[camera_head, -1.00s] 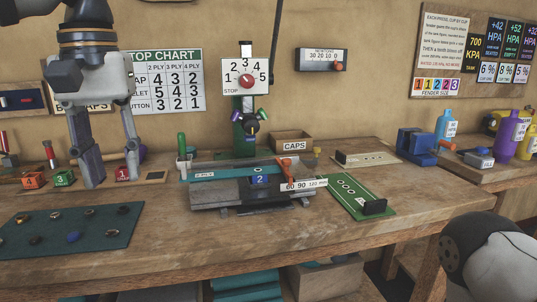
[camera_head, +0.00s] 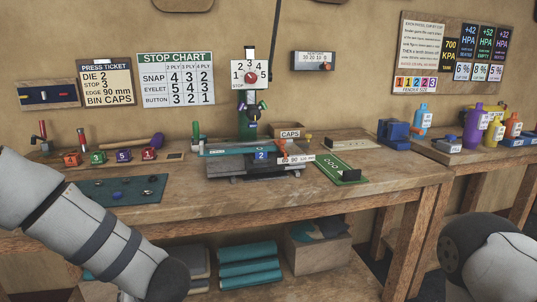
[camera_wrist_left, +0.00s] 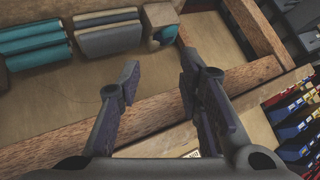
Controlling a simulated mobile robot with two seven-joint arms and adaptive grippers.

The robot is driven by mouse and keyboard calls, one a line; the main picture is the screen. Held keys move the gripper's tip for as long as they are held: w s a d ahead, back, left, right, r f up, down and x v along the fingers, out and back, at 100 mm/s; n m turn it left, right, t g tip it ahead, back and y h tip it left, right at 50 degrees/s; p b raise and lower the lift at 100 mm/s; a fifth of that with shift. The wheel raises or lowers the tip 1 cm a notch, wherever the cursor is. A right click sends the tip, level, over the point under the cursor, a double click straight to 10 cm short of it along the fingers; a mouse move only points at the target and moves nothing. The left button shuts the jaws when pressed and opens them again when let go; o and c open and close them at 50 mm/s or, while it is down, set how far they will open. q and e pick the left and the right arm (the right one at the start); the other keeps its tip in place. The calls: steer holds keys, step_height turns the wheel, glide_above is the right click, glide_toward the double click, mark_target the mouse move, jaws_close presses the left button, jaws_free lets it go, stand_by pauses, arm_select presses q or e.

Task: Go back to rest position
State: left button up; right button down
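My left gripper (camera_wrist_left: 160,75) shows in the left wrist view, its two dark fingers spread apart with nothing between them. In the head view my left arm comes in at the lower left, and its gripper is out of frame. My right gripper is not in view; only a rounded part of my right arm shows at the lower right. The workbench (camera_head: 330,205) carries a press (camera_head: 250,127) with a grey and teal base holding a blue block (camera_head: 261,155) marked 2.
Teal canvas rolls (camera_head: 248,268) lie on the shelf under the bench and also show in the left wrist view (camera_wrist_left: 33,47). A dark green mat (camera_head: 95,192) with small pieces lies at left. Numbered blocks (camera_head: 98,157) stand behind it. Bottles (camera_head: 474,126) stand at right.

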arm_select(q)
steer(key=s+d+f+m+g+h, duration=0.1)
steer(key=s+d+f+m+h, duration=0.15)
steer(key=s+f, duration=0.55)
steer(key=s+d+f+m+g+h, duration=0.1)
steer(key=s+d+f+h, duration=0.15)
steer(key=s+f, duration=0.6)
steer(key=s+f+g+h, duration=0.1)
steer(key=s+g, duration=0.4)
steer(key=s, duration=1.6)
steer(key=shift+a+g+h, duration=0.3)
steer(key=shift+g+h, duration=0.1)
steer(key=shift+h, duration=0.2)
steer(key=shift+w, duration=0.1)
